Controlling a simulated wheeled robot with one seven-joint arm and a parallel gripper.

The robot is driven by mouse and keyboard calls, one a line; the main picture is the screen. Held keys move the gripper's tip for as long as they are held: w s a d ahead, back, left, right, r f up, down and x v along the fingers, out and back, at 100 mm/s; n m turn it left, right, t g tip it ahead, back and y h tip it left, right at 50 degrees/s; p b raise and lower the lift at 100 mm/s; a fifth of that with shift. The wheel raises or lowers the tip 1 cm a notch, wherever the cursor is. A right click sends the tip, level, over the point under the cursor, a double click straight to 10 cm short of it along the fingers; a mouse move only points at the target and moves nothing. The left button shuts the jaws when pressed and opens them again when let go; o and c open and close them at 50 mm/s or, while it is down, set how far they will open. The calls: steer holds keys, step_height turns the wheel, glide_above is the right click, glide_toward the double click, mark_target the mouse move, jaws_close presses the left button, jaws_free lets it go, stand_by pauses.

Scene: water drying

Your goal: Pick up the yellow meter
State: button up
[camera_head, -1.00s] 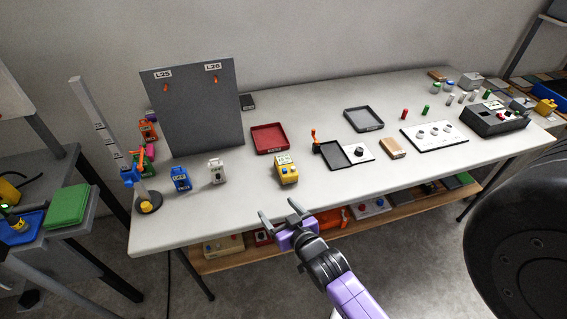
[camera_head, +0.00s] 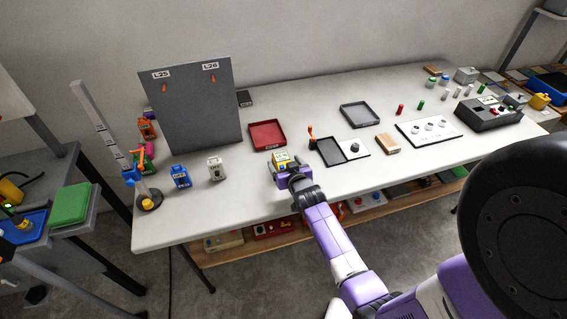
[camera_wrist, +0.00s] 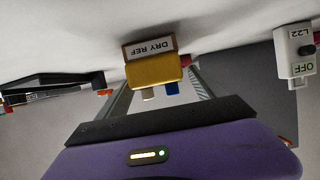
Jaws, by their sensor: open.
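The yellow meter (camera_head: 281,158) stands on the white table, left of the black tray with the orange lever. In the wrist view the yellow meter (camera_wrist: 153,70) shows a "DRY REF" label, upside down, with a white and a blue part below it. My gripper (camera_head: 285,168) is at the meter's near side and covers its lower part in the head view. In the wrist view my gripper (camera_wrist: 160,86) is open, with a finger toward each side of the meter. I cannot tell whether the fingers touch it.
A white meter (camera_head: 216,168) and a blue meter (camera_head: 180,176) stand to the left. The red tray (camera_head: 250,136) is behind, near the grey upright board (camera_head: 190,110). The black tray (camera_head: 321,148) is close on the right. The table front left is clear.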

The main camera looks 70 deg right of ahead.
steer(key=shift+x, duration=0.85)
jaws_close()
